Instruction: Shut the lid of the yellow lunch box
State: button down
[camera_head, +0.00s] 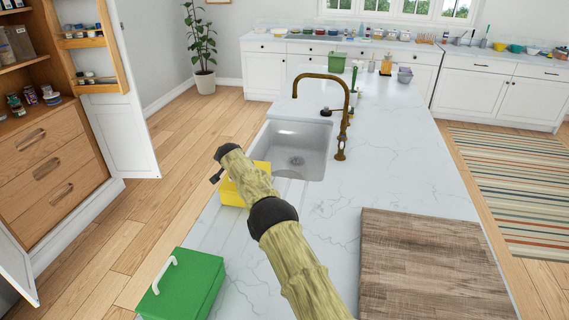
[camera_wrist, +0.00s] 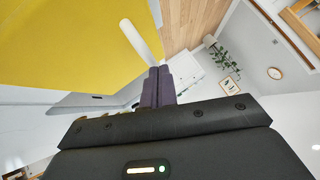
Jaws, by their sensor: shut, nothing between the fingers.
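The yellow lunch box (camera_head: 231,194) stands on the white counter, left of the sink's near end. My arm crosses in front of it and hides much of it, so the head view does not show clearly how far its lid stands open. In the wrist view a large yellow panel of the box (camera_wrist: 75,40) fills the upper left, with a white handle (camera_wrist: 142,40) at its edge. My gripper (camera_wrist: 158,72) is shut and empty, its dark fingertips close to the handle. I cannot tell whether they touch it. In the head view my gripper (camera_head: 215,179) is at the box's left side.
A green box (camera_head: 188,287) with a white handle stands nearer on the counter. The sink (camera_head: 297,150) and brass faucet (camera_head: 346,110) lie beyond the yellow box. A wooden board (camera_head: 430,265) lies at right. The counter between board and faucet is clear.

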jog(key=shift+a+f, duration=0.1)
jog(key=shift+f, duration=0.05)
dwell(0.3)
jog(key=s+r+b, duration=0.3)
jog(key=s+r, duration=0.4)
jog(key=r, duration=0.4)
jog(key=shift+s+b, duration=0.2)
jog(key=shift+b, duration=0.2)
dwell(0.4)
